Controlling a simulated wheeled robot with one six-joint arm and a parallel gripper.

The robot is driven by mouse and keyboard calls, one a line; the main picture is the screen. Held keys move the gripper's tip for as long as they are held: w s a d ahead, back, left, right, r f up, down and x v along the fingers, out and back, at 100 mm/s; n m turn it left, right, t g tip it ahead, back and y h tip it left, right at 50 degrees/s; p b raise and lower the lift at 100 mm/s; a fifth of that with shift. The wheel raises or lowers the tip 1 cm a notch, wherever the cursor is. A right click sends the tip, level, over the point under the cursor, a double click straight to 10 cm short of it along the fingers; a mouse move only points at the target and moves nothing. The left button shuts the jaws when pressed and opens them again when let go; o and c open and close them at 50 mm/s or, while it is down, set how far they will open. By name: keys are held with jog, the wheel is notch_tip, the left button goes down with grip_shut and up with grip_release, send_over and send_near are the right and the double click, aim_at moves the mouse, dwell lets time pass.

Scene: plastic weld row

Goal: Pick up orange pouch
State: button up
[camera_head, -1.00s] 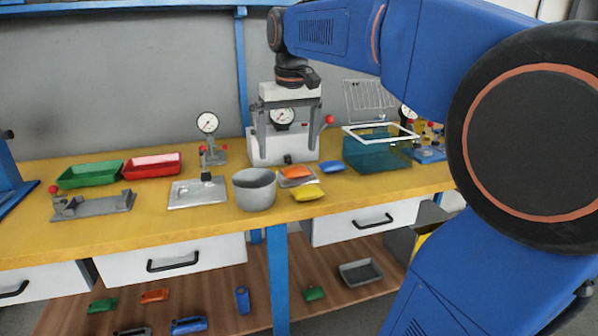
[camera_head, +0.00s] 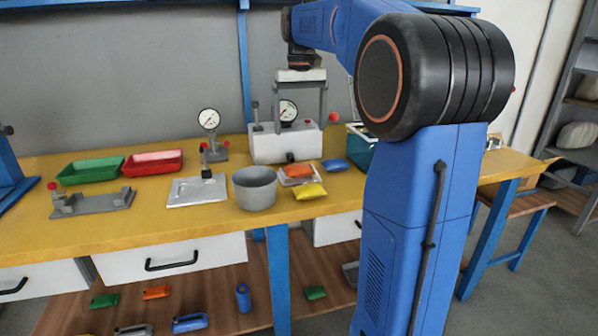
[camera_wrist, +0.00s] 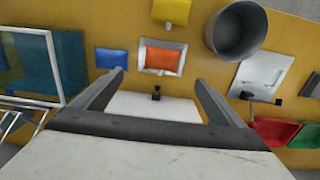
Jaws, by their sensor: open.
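The orange pouch (camera_head: 298,170) lies on a small silver tray (camera_head: 285,182) on the yellow bench. The wrist view shows the orange pouch (camera_wrist: 162,60) whole, with the silver tray's rim (camera_wrist: 141,54) around it. My gripper (camera_head: 301,113) is open and empty, high above the white gauge machine behind the pouch. In the wrist view my gripper's fingers (camera_wrist: 158,82) point toward the pouch and stand apart, with nothing between them but the white machine below. My gripper does not touch the pouch.
A yellow pouch (camera_head: 310,191) and a blue pouch (camera_head: 335,165) flank the tray. A grey pot (camera_head: 255,188) stands left of it. The white gauge machine (camera_head: 272,146) stands behind. A teal bin (camera_wrist: 70,62) is near the blue pouch.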

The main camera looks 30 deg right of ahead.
aim_at(299, 165)
jog(key=f, duration=1.2)
jog(key=shift+a, duration=0.25)
jog(key=shift+r, duration=0.1)
jog(key=c, duration=1.2)
